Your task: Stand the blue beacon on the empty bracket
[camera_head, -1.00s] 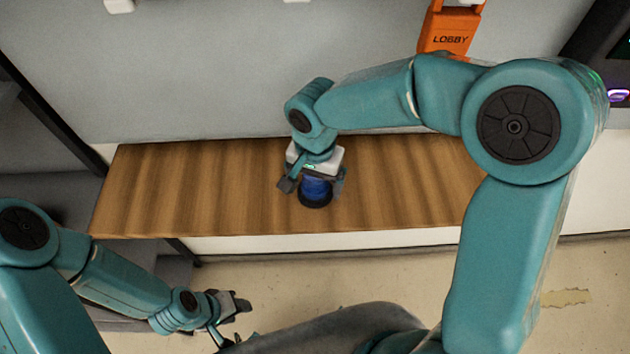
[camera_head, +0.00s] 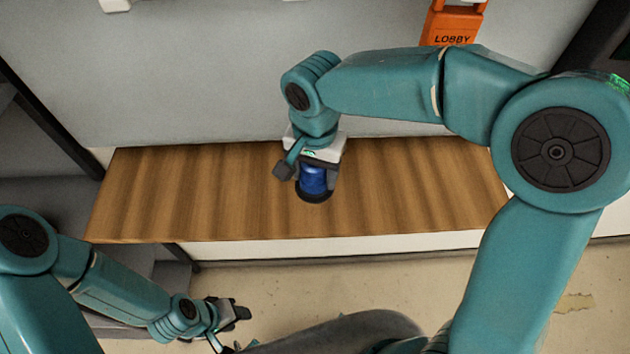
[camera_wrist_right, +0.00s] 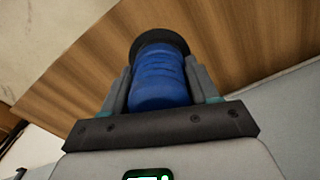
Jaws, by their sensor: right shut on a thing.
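The blue beacon (camera_head: 314,181) has a ribbed blue body and a dark base. My right gripper (camera_head: 310,184) is shut on it over the wooden shelf. In the right wrist view the beacon (camera_wrist_right: 160,78) sits between the two fingers of my right gripper (camera_wrist_right: 162,88), with its dark base pointing away from the palm. I cannot tell for sure whether the base touches the wood. My left gripper (camera_head: 240,312) is low at the left, in front of the shelf, and seems empty; its jaw gap is not clear. No bracket shows clearly; white pieces at the top edge are cut off.
The wooden shelf (camera_head: 160,195) is otherwise bare, with free room on both sides of the beacon. A grey wall (camera_head: 200,90) rises behind it. An orange unit marked LOBBY (camera_head: 452,25) hangs at the upper right. A white piece (camera_head: 115,5) is at the top left.

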